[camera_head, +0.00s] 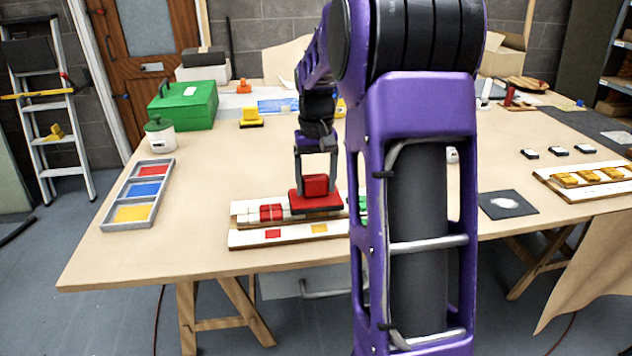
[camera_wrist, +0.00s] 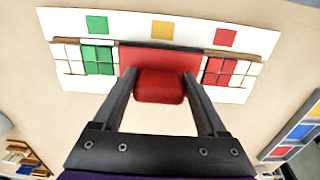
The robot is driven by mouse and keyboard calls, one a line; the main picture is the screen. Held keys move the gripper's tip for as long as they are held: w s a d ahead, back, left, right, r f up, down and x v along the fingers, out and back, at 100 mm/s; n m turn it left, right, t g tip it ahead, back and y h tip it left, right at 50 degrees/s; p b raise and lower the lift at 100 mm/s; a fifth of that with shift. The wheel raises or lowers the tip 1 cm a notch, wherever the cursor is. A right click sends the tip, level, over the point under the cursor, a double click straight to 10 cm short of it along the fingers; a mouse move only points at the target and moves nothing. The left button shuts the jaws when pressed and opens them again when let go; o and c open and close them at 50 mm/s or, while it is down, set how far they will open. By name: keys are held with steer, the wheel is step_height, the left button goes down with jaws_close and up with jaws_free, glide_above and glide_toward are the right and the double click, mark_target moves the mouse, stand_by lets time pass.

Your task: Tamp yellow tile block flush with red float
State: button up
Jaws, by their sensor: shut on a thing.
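My gripper (camera_head: 316,172) is shut on the handle of the red float (camera_head: 316,203). The float's flat plate lies over the middle of the mosaic panel (camera_head: 240,238). In the wrist view, the fingers (camera_wrist: 159,82) stand on either side of the float's red handle, with its plate (camera_wrist: 160,58) beyond. The plate sits between the green tile block (camera_wrist: 98,60) and the red tile block (camera_wrist: 219,71), in line with the panel's yellow square (camera_wrist: 162,30). No yellow tile block shows in the row; that spot is covered by the float. Whether the plate touches the tiles cannot be told.
A tray (camera_head: 107,223) with red, blue and yellow compartments lies at the left. A yellow float (camera_head: 251,118), a green box (camera_head: 184,105) and a lidded jar (camera_head: 160,135) stand further back. Another panel (camera_head: 606,189) lies at the right. The table's front left is clear.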

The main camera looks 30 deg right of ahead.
steer(key=shift+f+b, duration=0.3)
steer(key=shift+f, duration=0.35)
stand_by(0.4)
steer(key=shift+s+f, duration=0.15)
steer(key=shift+f, duration=0.2)
stand_by(1.8)
steer(key=shift+p, duration=0.3)
step_height(320, 180, up, 8)
steer(key=p, duration=0.6)
steer(key=shift+f, duration=0.2)
